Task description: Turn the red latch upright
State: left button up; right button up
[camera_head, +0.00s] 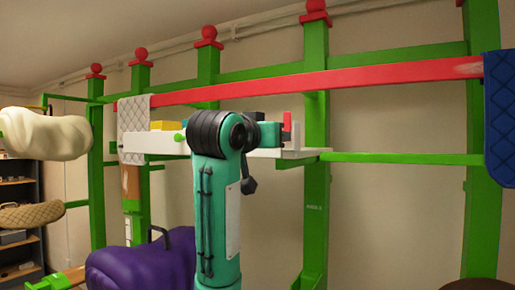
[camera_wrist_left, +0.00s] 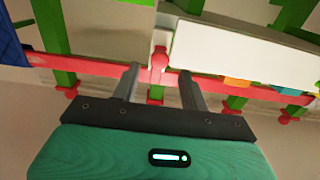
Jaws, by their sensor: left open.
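The red latch (camera_head: 287,121) shows as a small narrow red piece by the right end of the white shelf (camera_head: 160,144) in the head view. It points roughly upward there; its exact angle is unclear. In the left wrist view, which looks upside down, the latch (camera_wrist_left: 160,58) appears between my left fingers, beside the white shelf edge. My left gripper (camera_wrist_left: 160,82) is open, with a finger on each side of the latch in the picture; I cannot tell whether either touches it. In the head view my left arm hides the fingers. My right gripper is not in view.
Green posts and a long red rail (camera_head: 390,75) stand behind the shelf. A yellow block (camera_head: 165,125) lies on the shelf. A purple saddle (camera_head: 150,265) sits low at left, a cream one (camera_head: 45,135) farther left. A blue quilted pad (camera_head: 500,118) hangs at right.

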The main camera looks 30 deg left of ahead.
pick_arm(q)
jog(key=s+b, duration=0.2)
jog(key=s, duration=0.5)
jog(key=shift+s+d, duration=0.25)
jog(key=shift+s, duration=0.05)
